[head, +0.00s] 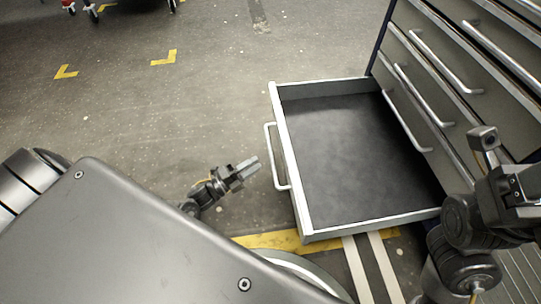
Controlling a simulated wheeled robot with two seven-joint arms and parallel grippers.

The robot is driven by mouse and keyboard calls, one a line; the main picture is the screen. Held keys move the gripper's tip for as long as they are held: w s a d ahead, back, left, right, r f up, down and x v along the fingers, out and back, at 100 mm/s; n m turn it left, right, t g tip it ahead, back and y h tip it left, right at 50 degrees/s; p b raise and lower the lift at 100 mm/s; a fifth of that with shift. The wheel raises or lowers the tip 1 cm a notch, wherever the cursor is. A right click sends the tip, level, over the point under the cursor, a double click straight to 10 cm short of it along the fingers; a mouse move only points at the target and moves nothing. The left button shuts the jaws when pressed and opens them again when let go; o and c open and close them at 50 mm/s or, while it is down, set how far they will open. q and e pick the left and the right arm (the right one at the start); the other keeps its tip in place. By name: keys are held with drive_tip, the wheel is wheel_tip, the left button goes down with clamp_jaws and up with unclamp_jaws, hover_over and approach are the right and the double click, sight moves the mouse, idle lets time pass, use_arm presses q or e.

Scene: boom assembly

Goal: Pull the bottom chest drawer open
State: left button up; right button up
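The bottom drawer (355,150) of the grey tool chest (440,85) stands pulled out, and its dark, empty floor shows. Its silver bar handle (272,158) is on the front panel, which faces left. My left gripper (247,170) is just left of the handle, with a small gap seen between them. Its two fingers lie close together, and I cannot tell whether they touch. My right arm (480,215) is at the right edge, over the drawer's near right corner. Its fingertips are not clearly seen.
Several closed drawers with bar handles (445,62) rise above the open one at the upper right. Yellow marks (163,57) and striped tape are on the concrete floor. Wheeled things (92,10) stand at the top left.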

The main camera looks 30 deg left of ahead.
sight(271, 153)
use_arm(q)
drive_tip(key=b+x, duration=0.1)
drive_tip(key=x, duration=0.6)
drive_tip(key=shift+w+d+b, duration=0.1)
drive_tip(key=shift+d+b, duration=0.05)
drive_tip(key=shift+b, duration=0.25)
drive_tip(key=shift+c, duration=0.2)
clamp_jaws()
